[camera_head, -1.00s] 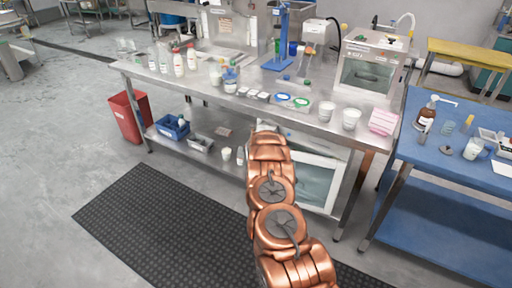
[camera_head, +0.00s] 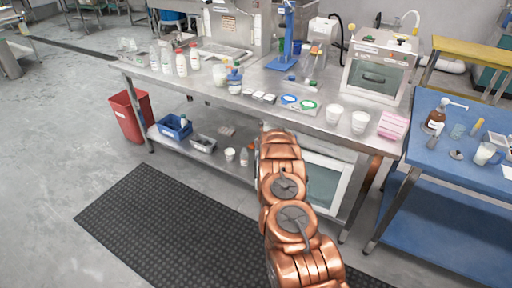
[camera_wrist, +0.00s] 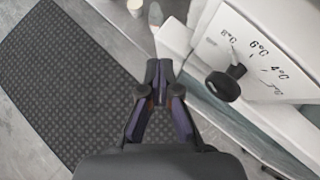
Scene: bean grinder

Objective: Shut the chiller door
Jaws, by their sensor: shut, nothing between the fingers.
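The chiller (camera_head: 345,172) is a white box with a glass front on the low shelf under the steel bench, partly hidden behind my copper arm. In the wrist view its white panel (camera_wrist: 208,50) carries a black dial knob (camera_wrist: 223,85) and temperature marks. A pale door edge (camera_wrist: 196,92) and greenish glass (camera_wrist: 285,130) run below the panel. I cannot tell how far the door stands open. My gripper (camera_wrist: 159,68) is shut and empty, its tips beside the left end of the door edge; contact is unclear. In the head view my arm hides the gripper.
A steel bench (camera_head: 225,92) holds bottles, cups and a boxy machine (camera_head: 378,75). A blue bin (camera_head: 174,127) and a grey tray (camera_head: 203,143) sit on its lower shelf. A blue table (camera_head: 440,220) stands at right. A black mat (camera_head: 150,215) covers clear floor in front.

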